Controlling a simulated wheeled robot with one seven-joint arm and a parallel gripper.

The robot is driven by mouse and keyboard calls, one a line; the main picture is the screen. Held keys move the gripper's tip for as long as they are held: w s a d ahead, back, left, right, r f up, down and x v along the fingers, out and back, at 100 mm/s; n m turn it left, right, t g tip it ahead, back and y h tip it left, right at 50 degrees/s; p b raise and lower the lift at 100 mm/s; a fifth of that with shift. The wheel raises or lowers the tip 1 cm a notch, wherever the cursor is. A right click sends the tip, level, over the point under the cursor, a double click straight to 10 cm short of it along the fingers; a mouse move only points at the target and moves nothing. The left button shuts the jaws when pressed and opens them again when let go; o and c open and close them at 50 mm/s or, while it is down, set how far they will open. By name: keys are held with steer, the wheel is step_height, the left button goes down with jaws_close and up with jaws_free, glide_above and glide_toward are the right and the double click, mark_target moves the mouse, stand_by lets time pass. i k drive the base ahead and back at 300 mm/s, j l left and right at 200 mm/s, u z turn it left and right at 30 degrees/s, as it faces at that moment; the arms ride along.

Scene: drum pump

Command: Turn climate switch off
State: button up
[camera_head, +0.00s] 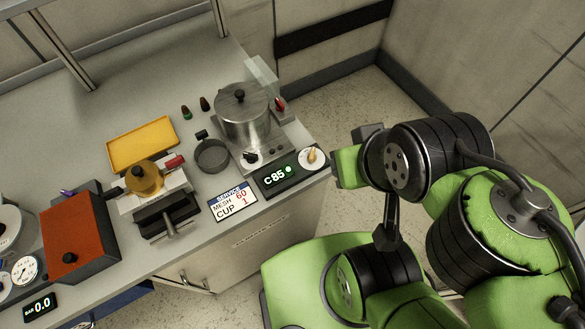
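A black panel (278,178) at the right front of the bench reads "C 85" beside a lit green light. A round white dial with a tan knob (312,156) is at its right end. No label names the climate switch; this dial may be it. My gripper (347,166) is just right of the dial, by the bench's right edge, seemingly apart from it. I cannot make out its fingertips, so its opening is unclear.
A steel pot (242,118) with a lid stands behind the panel, a clear shield (263,78) behind it. A service card (233,201), black-based press (166,213), yellow tray (143,144) and red box (78,238) lie further left. The bench's back left is clear.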

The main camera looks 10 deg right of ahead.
mark_target(312, 157)
steer(key=k+l+u, duration=0.1)
steer(key=u, duration=0.35)
steer(key=k+l+u, duration=0.1)
steer(key=l+u, duration=0.15)
steer(key=u, duration=0.15)
steer(key=k+l+u, duration=0.1)
steer(key=u, duration=0.35)
steer(key=k+u, duration=0.15)
steer(key=u, duration=0.3)
